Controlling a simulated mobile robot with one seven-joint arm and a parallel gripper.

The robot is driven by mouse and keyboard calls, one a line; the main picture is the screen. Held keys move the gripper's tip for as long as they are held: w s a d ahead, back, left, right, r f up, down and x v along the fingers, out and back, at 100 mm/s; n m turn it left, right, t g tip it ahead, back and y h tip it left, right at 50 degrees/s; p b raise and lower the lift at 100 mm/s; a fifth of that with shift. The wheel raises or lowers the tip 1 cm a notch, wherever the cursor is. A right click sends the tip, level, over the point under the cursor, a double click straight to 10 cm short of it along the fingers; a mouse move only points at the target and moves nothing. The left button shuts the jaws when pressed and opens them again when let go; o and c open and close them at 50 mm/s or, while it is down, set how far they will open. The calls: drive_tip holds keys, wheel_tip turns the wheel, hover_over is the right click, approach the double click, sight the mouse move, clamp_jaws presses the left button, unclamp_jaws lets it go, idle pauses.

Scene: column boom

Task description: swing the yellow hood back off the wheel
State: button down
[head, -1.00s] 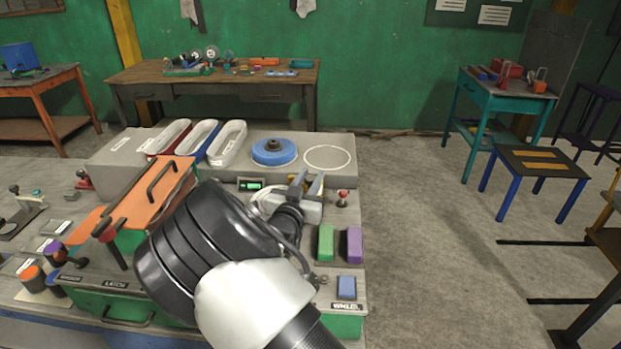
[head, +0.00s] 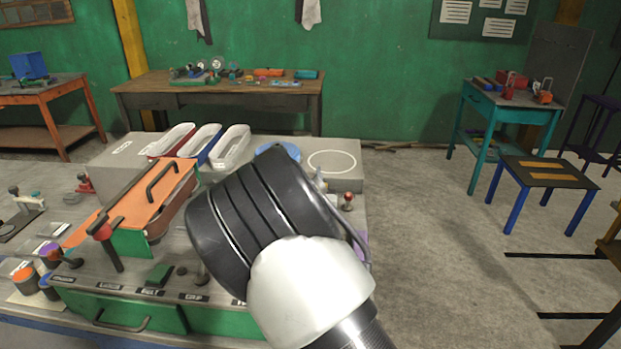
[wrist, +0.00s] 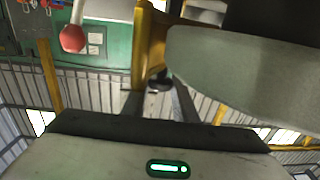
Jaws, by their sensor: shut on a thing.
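In the wrist view a yellow part (wrist: 150,45), which looks like part of the hood, stands just beyond my fingertips. A small dark knob (wrist: 158,80) sits at its lower end. My gripper (wrist: 158,92) has its two dark fingers on either side of this knob and is shut on it. A large grey-green rounded plate (wrist: 240,85) lies close to the right of the fingers; I cannot tell if it is the wheel. In the head view my arm hides the hood and nearly all of my gripper.
A red ball-topped lever (head: 347,200) stands right of my arm; its ball also shows in the wrist view (wrist: 73,38). Behind my arm are a blue disc (head: 264,152) and open trays (head: 230,146). An orange lid (head: 132,207) is at left.

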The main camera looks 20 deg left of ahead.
drive_tip(key=c, duration=1.4)
unclamp_jaws()
drive_tip(key=shift+r, duration=0.1)
wheel_tip(320, 180, up, 10)
drive_tip(key=shift+f, duration=0.1)
